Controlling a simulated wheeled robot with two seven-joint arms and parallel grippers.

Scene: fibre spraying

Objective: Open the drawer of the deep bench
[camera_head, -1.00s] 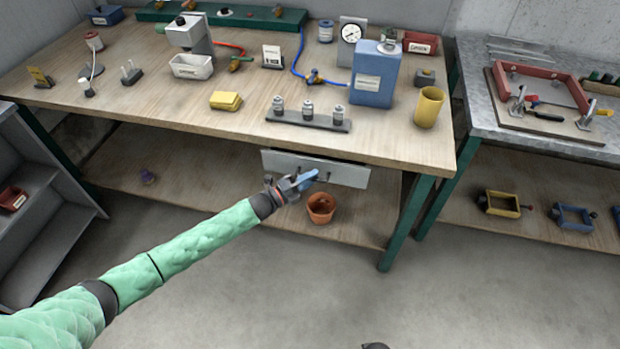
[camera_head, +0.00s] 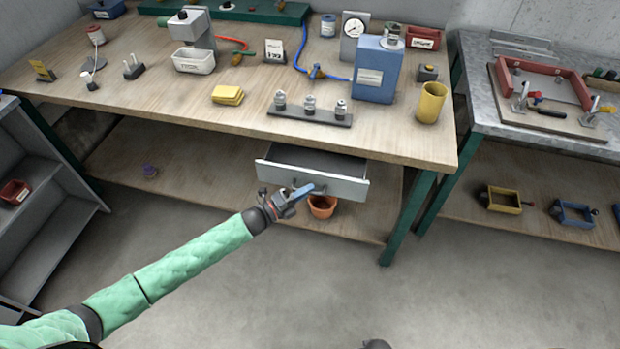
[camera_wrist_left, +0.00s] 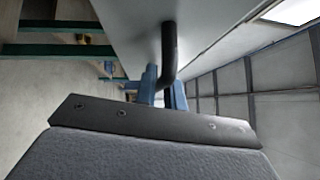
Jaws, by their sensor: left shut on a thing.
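The drawer (camera_head: 340,186) under the deep bench (camera_head: 180,115) is partly pulled out, and its grey inside shows behind the light grey front. My left gripper (camera_head: 306,190) is at the drawer front, shut on the dark drawer handle. In the left wrist view the black handle (camera_wrist_left: 168,50) runs down between my blue fingers (camera_wrist_left: 162,88), with the drawer front (camera_wrist_left: 130,28) beside it. Only a small part of the drawer's inside is visible. My right gripper is not in view.
A terracotta pot (camera_head: 322,208) stands on the lower shelf just below the drawer. A metal-topped bench (camera_head: 480,118) is at the right. The floor in front is clear.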

